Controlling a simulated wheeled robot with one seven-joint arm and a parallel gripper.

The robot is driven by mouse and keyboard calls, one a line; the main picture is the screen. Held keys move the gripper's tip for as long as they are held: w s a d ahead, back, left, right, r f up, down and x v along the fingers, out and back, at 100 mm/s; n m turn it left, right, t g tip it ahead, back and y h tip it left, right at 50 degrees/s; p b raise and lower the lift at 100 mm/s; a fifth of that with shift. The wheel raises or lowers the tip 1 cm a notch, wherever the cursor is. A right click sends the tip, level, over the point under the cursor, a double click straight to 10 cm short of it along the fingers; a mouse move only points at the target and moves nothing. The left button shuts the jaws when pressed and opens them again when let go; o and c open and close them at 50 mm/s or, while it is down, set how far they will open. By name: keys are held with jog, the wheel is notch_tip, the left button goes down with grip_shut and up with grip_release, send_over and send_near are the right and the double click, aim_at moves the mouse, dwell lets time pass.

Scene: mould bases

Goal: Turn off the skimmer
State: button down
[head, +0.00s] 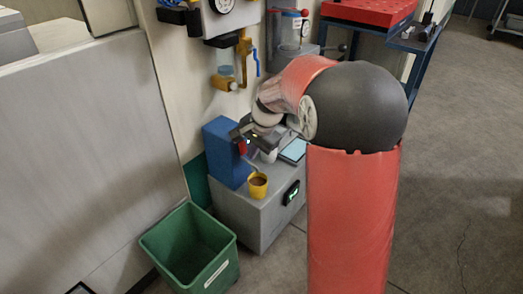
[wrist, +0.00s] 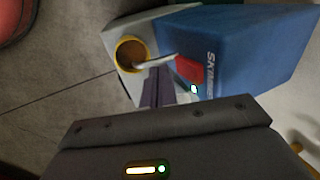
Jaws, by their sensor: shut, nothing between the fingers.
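The skimmer (head: 222,150) is a blue box on a grey cabinet; in the wrist view its blue side (wrist: 245,50) carries partly hidden white lettering. A red switch-like part (wrist: 188,68) sits on its face, with a small lit whitish-green light (wrist: 194,89) near it. The red part also shows in the head view (head: 242,147). My gripper (head: 238,132) is shut and empty, close in front of the skimmer's face. In the wrist view its fingertips (wrist: 158,72) are just left of the red part; I cannot tell whether they touch it.
A yellow cup (head: 258,190) with brown contents stands on the grey cabinet (head: 240,215), below a pale spout (wrist: 155,61). An empty green bin (head: 165,243) stands on the floor in front. A grey panel (head: 90,150) is at left. Open floor lies at right.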

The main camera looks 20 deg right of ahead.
jog(key=shift+w+a, duration=0.25)
jog(key=shift+w, duration=0.1)
jog(key=shift+f, duration=0.15)
jog(key=shift+w+a+f+t+b, duration=0.15)
jog(key=shift+f+t+b, duration=0.2)
jog(key=shift+b, duration=0.75)
jog(key=shift+w+r+y, duration=0.1)
jog(key=shift+r+y, duration=0.1)
jog(key=shift+y, duration=0.1)
jog(key=shift+r, duration=0.1)
